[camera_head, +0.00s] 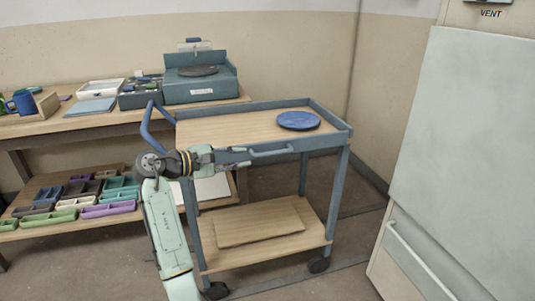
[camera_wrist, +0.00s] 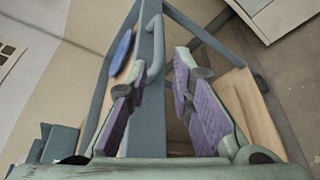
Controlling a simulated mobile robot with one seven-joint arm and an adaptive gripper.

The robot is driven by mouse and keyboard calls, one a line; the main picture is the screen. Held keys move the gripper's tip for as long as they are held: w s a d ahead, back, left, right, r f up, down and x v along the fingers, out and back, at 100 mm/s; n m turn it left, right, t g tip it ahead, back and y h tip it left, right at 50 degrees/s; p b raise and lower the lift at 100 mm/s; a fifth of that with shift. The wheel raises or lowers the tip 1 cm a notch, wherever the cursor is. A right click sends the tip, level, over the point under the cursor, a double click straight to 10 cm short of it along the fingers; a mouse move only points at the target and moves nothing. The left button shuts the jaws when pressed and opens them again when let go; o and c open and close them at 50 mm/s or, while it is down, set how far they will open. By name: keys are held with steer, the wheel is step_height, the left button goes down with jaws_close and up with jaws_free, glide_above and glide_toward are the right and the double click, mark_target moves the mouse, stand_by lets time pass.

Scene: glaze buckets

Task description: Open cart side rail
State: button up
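The blue-grey cart has a front side rail (camera_head: 322,141) along the near edge of its wooden top. A pale bar handle (camera_head: 273,153) is fixed to that rail; it also shows in the wrist view (camera_wrist: 154,35). My gripper (camera_head: 246,156) is at the left end of the handle, in front of the rail. In the wrist view my gripper (camera_wrist: 160,70) is open, its purple-padded fingers well apart. I cannot tell whether a finger touches the handle.
A blue disc (camera_head: 298,120) lies on the cart top. A blue push handle (camera_head: 147,120) rises at the cart's left end. A wooden board (camera_head: 258,225) lies on the lower shelf. A workbench (camera_head: 60,122) stands behind at left, a large pale cabinet (camera_head: 470,150) at right. Floor between is clear.

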mark_target(261, 155)
steer(key=x, duration=1)
steer(key=shift+w+p, duration=0.1)
steer(key=shift+p, duration=0.25)
steer(key=shift+r, duration=0.1)
jaws_close()
